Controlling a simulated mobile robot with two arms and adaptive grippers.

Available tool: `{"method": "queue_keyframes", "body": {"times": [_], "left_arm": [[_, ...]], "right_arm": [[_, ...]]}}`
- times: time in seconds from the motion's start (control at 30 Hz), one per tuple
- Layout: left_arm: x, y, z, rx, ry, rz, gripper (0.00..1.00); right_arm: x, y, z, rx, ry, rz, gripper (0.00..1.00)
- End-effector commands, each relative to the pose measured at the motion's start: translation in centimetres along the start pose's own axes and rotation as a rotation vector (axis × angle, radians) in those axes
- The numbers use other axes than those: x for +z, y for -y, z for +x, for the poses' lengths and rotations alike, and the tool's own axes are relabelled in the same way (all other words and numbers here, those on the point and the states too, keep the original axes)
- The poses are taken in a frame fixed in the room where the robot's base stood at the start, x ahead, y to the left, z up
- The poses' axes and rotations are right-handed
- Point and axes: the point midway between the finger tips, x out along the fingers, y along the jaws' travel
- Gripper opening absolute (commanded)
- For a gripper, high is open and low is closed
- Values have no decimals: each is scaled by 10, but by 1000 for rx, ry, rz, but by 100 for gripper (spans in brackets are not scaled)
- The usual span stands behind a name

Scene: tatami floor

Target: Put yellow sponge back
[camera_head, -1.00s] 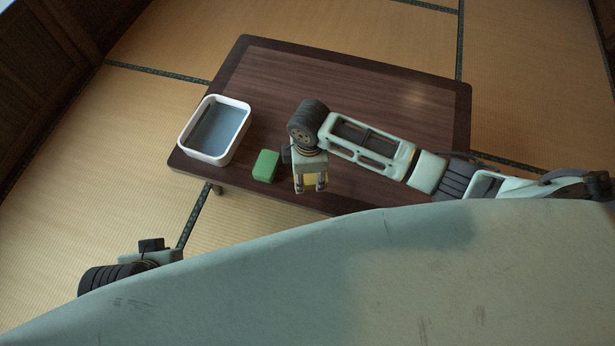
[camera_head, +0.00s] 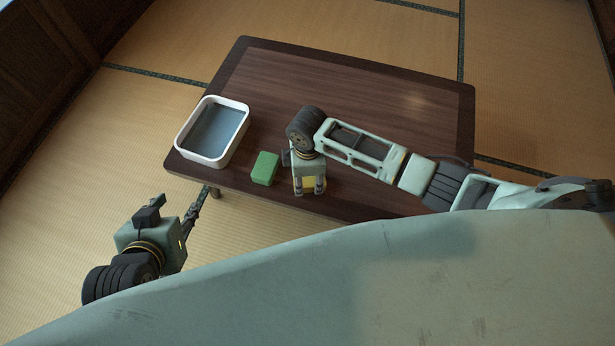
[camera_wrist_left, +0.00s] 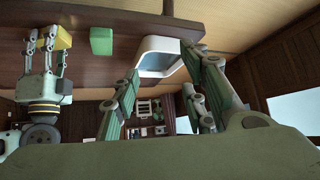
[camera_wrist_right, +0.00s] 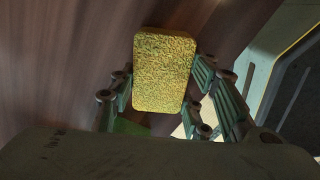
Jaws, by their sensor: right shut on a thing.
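The yellow sponge (camera_wrist_right: 163,70) fills the space between the fingers of my right gripper (camera_head: 310,187), which is shut on it near the front edge of the table. In the head view only a little of the sponge (camera_head: 311,184) shows; the left wrist view also shows the sponge (camera_wrist_left: 63,37) in those fingers. My left gripper (camera_head: 192,208) is empty, off the table's front left corner. In the left wrist view its fingers (camera_wrist_left: 170,90) are spread apart. A white tub (camera_head: 202,159) with a grey-blue inside stands at the table's left end.
A green sponge (camera_head: 265,168) lies on the dark wooden table (camera_head: 350,90) between the tub and my right gripper. The back and middle of the table are clear. Tatami floor (camera_head: 110,150) surrounds the table.

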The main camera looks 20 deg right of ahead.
Motion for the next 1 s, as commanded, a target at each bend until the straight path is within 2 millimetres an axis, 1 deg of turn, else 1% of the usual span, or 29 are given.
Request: {"method": "queue_keyframes", "body": {"times": [0.1, 0.13, 0.3, 0.33, 0.6, 0.73, 0.87, 1.0], "left_arm": [[0, 0, 0, 0, 1, 0, 40], [0, 0, 0, 0, 1, 0, 40], [0, 0, 0, 0, 2, 0, 40], [0, 0, 0, 0, 2, 0, 40], [1, 0, 0, 0, 3, 0, 40], [3, 0, -2, -1, 17, 0, 40], [25, 3, -8, -6, 117, -3, 40], [54, 7, -20, -14, 252, -6, 40]], "right_arm": [[0, 0, 0, 0, 0, 0, 23], [0, 0, 0, 0, 0, 0, 47], [0, 0, 0, 0, 0, 0, 61], [0, 0, 0, 0, 0, 0, 63], [0, 0, 0, 0, 0, 0, 63], [0, 0, -4, 0, -1, 0, 63], [0, 0, -14, 1, -1, -1, 63], [-1, 0, -30, 2, -1, -1, 63]]}}
